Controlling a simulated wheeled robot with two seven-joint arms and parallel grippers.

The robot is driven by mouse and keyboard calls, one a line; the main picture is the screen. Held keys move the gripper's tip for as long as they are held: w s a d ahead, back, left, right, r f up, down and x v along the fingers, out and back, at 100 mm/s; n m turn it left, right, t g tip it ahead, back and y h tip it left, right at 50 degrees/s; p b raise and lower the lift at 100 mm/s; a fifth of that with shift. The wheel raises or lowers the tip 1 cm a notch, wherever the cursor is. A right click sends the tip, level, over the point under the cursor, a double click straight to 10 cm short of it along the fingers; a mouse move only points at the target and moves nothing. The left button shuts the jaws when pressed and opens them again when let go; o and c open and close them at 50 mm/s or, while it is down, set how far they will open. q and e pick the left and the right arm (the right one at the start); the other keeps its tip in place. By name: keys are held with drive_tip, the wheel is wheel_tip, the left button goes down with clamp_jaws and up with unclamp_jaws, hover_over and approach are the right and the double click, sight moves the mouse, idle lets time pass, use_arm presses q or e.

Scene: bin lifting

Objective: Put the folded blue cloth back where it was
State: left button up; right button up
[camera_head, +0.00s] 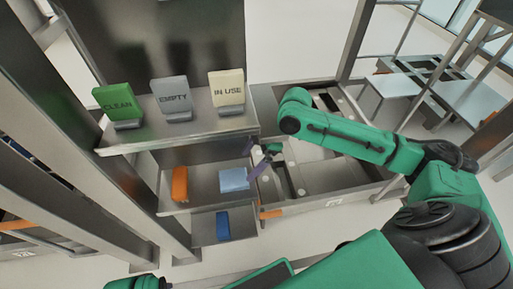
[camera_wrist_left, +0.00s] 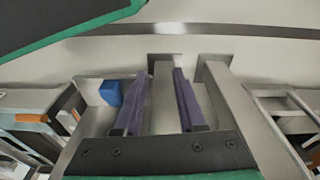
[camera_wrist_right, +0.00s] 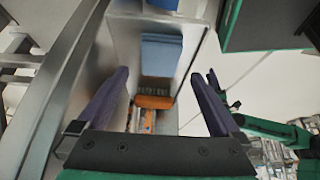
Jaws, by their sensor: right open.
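The folded light blue cloth (camera_head: 233,179) lies on the right part of the middle shelf (camera_head: 205,194). It also shows between and beyond the fingers in the right wrist view (camera_wrist_right: 162,52). My right gripper (camera_head: 262,160) is just right of the cloth, apart from it. Its purple fingers are spread with nothing between them in the right wrist view (camera_wrist_right: 158,95). My left gripper (camera_wrist_left: 155,90) shows only in its wrist view, with its fingers apart and empty. It is away from the cloth, which that view does not show.
An orange item (camera_head: 180,184) stands left of the cloth. A darker blue block (camera_head: 223,226) is on the small lower shelf. CLEAN (camera_head: 117,104), EMPTY (camera_head: 172,97) and IN USE (camera_head: 227,91) signs stand on the upper shelf. An orange-backed brush (camera_wrist_right: 153,102) lies below the cloth in the right wrist view.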

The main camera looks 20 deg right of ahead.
use_arm(q)
drive_tip(key=f, duration=0.2)
drive_tip(key=s+f, duration=0.1)
drive_tip(key=shift+s+a+f+p, duration=0.1)
drive_tip(key=shift+a+f+p, duration=0.05)
drive_tip(key=shift+a+p, duration=0.25)
use_arm(e)
drive_tip(key=v, duration=0.5)
